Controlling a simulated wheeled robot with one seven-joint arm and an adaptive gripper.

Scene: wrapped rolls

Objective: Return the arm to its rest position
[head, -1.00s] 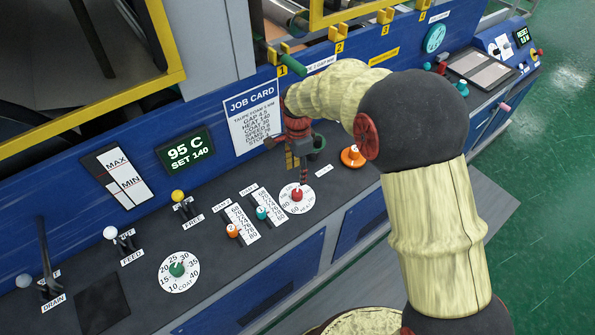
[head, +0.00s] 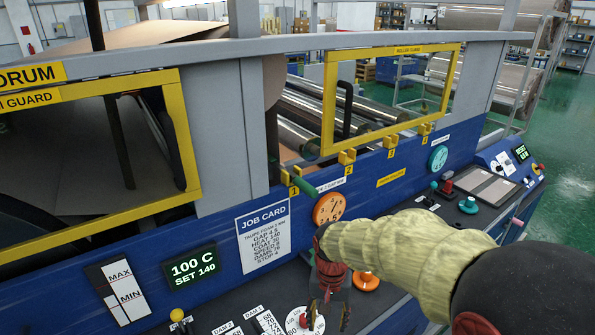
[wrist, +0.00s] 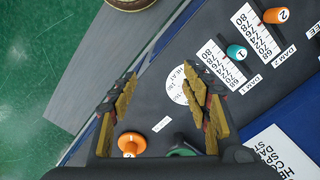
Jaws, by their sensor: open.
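My gripper (head: 328,312) is in the lower middle of the head view, above the dark control desk (head: 150,328). My pale-sleeved arm (head: 400,250) reaches to it from the lower right. In the wrist view the two fingers of my gripper (wrist: 160,76) are wide apart with nothing between them. Below them are the dark desk top and a white dial (wrist: 177,97), partly covered by the right finger. An orange knob (wrist: 132,144) shows by the left finger's base. The gripper touches nothing that I can see.
The blue panel carries a job card (head: 264,240), a display (head: 190,268) reading 100 C, SET 140, and an orange dial (head: 329,208). A yellow-framed roller guard (head: 327,105) stands behind. Teal (wrist: 236,52) and orange (wrist: 273,15) sliders lie right of the gripper. Green floor (wrist: 45,60) is open at left.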

